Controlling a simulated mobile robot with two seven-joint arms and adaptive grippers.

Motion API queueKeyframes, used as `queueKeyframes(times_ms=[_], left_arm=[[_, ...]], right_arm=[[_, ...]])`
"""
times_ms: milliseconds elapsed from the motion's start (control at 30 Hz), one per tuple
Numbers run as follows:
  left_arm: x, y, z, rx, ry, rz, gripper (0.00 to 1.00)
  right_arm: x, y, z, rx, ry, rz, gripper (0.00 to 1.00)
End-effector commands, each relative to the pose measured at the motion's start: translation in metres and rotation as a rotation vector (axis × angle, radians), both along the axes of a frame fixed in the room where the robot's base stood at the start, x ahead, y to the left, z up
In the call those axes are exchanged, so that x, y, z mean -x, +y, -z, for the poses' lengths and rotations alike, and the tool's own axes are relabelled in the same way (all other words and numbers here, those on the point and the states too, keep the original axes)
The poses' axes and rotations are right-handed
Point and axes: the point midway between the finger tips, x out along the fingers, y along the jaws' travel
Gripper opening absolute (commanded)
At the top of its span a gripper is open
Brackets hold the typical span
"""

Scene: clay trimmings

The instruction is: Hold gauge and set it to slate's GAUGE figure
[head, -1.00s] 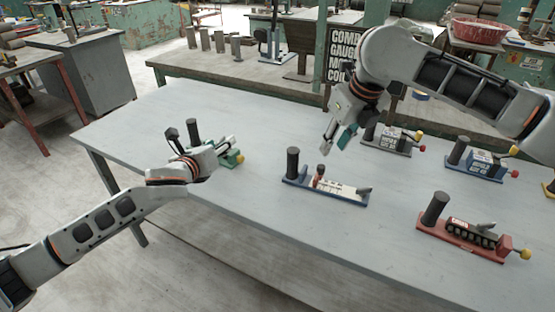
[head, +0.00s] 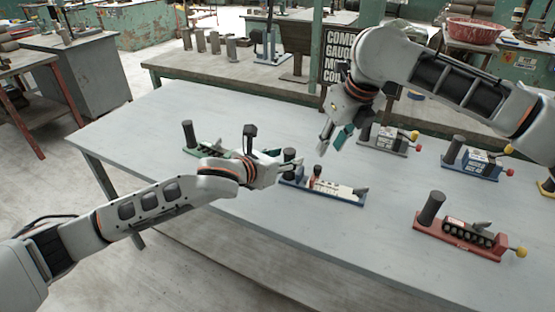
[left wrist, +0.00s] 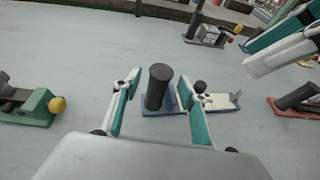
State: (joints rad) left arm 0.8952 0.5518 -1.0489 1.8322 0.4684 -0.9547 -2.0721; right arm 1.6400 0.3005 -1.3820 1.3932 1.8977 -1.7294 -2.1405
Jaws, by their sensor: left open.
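A gauge with a blue base (head: 350,200), a white scale plate and an upright black post (left wrist: 158,87) lies on the grey table. My left gripper (head: 289,165) is at its post end. In the left wrist view the open fingers stand on either side of the post, with gaps between. Part of the base is hidden by my left gripper. My right gripper (head: 334,137) hangs above the table behind the gauge, fingers apart and empty. The dark slate (head: 338,62) stands at the back, its right side hidden by my right arm; its figures are not readable.
A green gauge (head: 190,140) is left of my left gripper, partly behind it. A red gauge (head: 458,240), a grey one (head: 385,143) and a blue one (head: 478,168) stand to the right. The table's front left is clear.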

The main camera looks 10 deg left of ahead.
Motion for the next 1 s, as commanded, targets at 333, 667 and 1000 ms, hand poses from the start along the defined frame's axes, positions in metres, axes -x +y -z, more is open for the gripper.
queueKeyframes(times_ms=[333,667,1000], left_arm=[[-0.02,-0.01,0.009,0.0,0.0,-0.001,0.42],[-0.021,-0.01,0.009,0.0,-0.001,-0.001,0.14],[-0.02,-0.01,0.009,0.0,0.0,-0.001,0.0]], right_arm=[[0.0,0.0,0.0,0.0,0.0,0.0,0.28],[0.0,0.0,0.0,0.0,0.0,0.0,0.28],[0.006,0.001,-0.006,-0.009,-0.007,0.019,0.33]])
